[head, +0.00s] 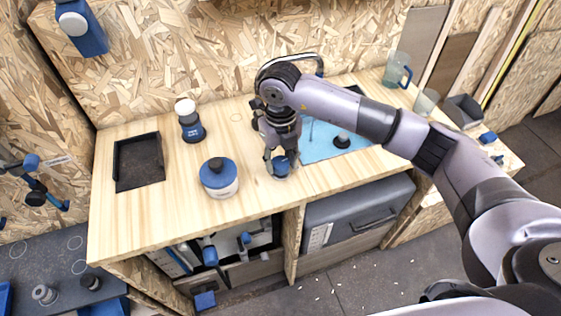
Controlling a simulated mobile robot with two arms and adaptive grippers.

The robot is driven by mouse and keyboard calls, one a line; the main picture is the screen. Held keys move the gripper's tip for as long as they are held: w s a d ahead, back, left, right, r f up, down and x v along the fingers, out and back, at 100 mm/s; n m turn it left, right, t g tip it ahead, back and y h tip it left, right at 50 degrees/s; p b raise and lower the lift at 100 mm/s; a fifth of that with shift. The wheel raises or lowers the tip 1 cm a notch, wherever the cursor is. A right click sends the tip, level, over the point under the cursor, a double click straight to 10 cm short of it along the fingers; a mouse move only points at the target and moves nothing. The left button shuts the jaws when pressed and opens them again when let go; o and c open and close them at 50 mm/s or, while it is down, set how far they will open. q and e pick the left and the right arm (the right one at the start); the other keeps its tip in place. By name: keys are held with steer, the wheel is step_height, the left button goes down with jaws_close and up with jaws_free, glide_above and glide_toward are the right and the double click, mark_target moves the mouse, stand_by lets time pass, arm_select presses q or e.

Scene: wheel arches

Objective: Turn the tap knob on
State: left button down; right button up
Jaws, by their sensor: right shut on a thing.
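My right gripper (281,156) points down at the counter, left of the sink. It is shut on a round blue knob (281,170), whose top is partly covered by the fingers. The dark curved tap spout (305,57) rises behind my right arm, and its base is hidden by the arm. The light blue sink basin (318,150) with a black drain piece (342,141) lies to the right of the gripper, partly covered by my forearm. I cannot see water flowing. My left gripper is not in view.
On the wooden counter (130,215) stand a white jar with a blue lid (219,186), a dark bottle with a white cap (190,122) and a black tray (138,162). A blue-handled jug (396,70) and a clear cup (426,102) stand at the right.

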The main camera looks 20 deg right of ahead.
mark_target(281, 162)
steer(key=shift+m, duration=0.8)
steer(key=shift+b, duration=0.3)
steer(key=o, duration=1.2)
steer(key=shift+c, duration=0.2)
step_height(281, 162, up, 12)
